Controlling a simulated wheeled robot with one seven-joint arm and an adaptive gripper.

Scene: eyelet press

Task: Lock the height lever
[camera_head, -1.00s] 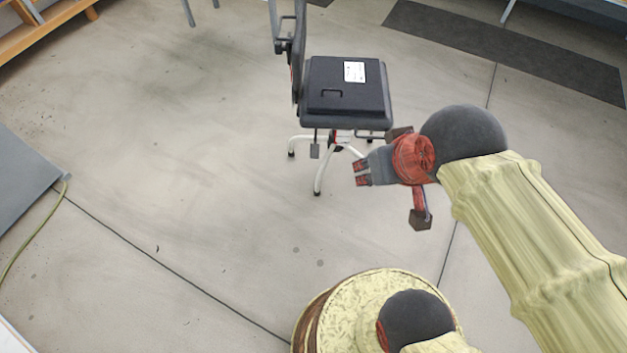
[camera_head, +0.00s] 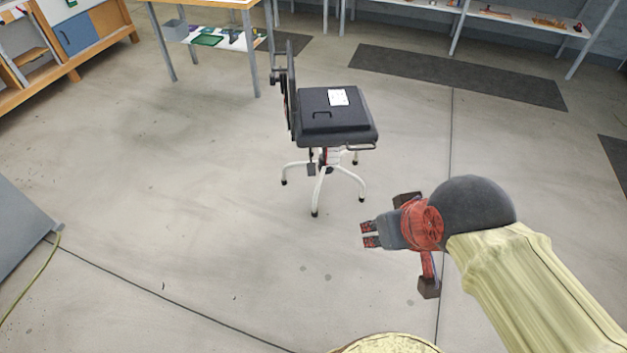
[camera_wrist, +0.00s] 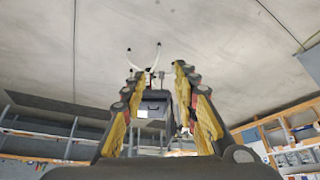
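The office chair (camera_head: 335,112) has a black seat and back on a white star base. In the wrist view, the chair (camera_wrist: 154,97) shows upside down between the open fingers of my gripper (camera_wrist: 158,72), farther off.
A grey sloped panel (camera_head: 22,210) with a yellow-green cable lies at the left. A workbench (camera_head: 205,4) stands behind the chair. A dark mat (camera_head: 455,75) lies on the floor at the back right. The floor around the chair is clear.

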